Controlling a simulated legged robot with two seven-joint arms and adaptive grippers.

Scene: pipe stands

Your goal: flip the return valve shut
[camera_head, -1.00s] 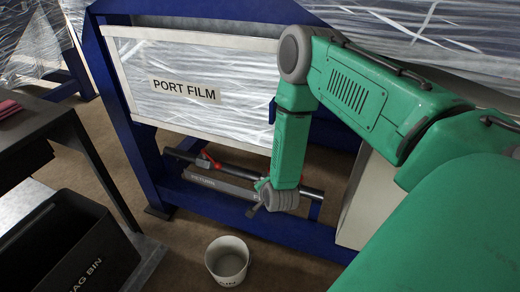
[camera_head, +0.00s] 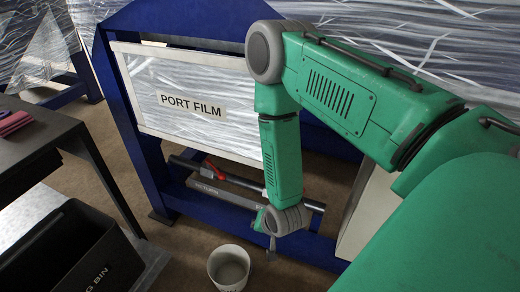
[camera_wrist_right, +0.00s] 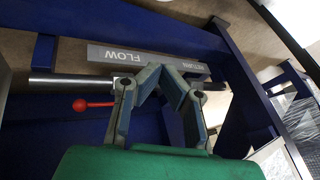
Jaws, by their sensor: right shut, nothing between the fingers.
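The return valve's red lever (camera_head: 214,172) shows on a grey pipe (camera_head: 308,203) low inside the blue frame in the head view. In the right wrist view the red lever (camera_wrist_right: 95,104), with a ball end, lies left of my fingers and looks roughly along the pipe (camera_wrist_right: 62,86). A grey label (camera_wrist_right: 130,57) reading "RETURN FLOW" shows upside down beyond the pipe. My right gripper (camera_wrist_right: 160,74) is shut and empty, its fingertips meeting over the pipe and label, apart from the lever. In the head view it is mostly hidden below the forearm. My left gripper is out of view.
The blue frame (camera_head: 128,120) surrounds the pipe, with a "PORT FILM" panel (camera_head: 165,122) above it. A white bucket (camera_head: 229,268) stands on the floor in front. A black bin (camera_head: 75,250) and dark table (camera_head: 50,130) are at left.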

